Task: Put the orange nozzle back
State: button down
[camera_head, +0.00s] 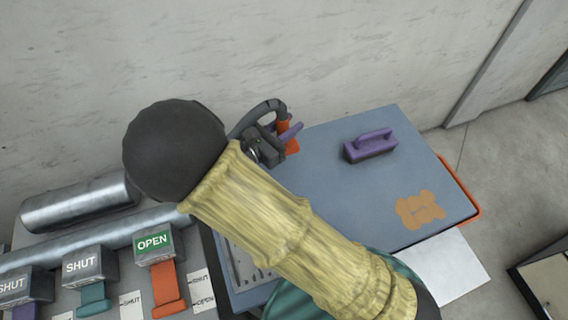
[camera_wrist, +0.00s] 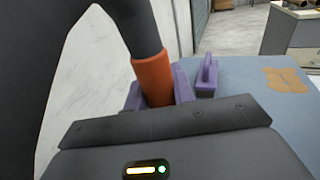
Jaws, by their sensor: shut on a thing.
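The orange nozzle (camera_wrist: 153,77) is on the end of a dark hose (camera_wrist: 138,25) that comes down from above in the wrist view. My gripper (camera_wrist: 157,92) has purple fingers, one on each side of the nozzle, and is shut on it. The nozzle's lower end is hidden behind the gripper body. In the head view the nozzle (camera_head: 290,141) shows beside a purple finger near the blue-grey table's back left corner, with the hose (camera_head: 262,112) arching over. I see no clear holder for it.
A purple-handled brush (camera_head: 370,147) stands on the blue-grey table (camera_head: 340,195), right of the nozzle. An orange-brown patch (camera_head: 420,209) lies near the table's right front. At lower left are metal rollers (camera_head: 80,203) and levers, the orange one (camera_head: 167,284) under an OPEN sign.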

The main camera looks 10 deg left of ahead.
jog(key=shift+f, duration=2.7)
jog(key=shift+f+p, duration=0.3)
jog(key=shift+f, duration=1.8)
jog(key=shift+f, duration=0.1)
jog(key=c, duration=1.2)
grip_release()
jog(key=shift+o, duration=0.2)
jog(key=shift+s+a, duration=0.15)
jog(key=shift+s, duration=0.05)
jog(key=b+v, duration=0.2)
jog(key=v, duration=0.9)
jog(key=shift+s+a, duration=0.2)
jog(key=shift+s, duration=0.05)
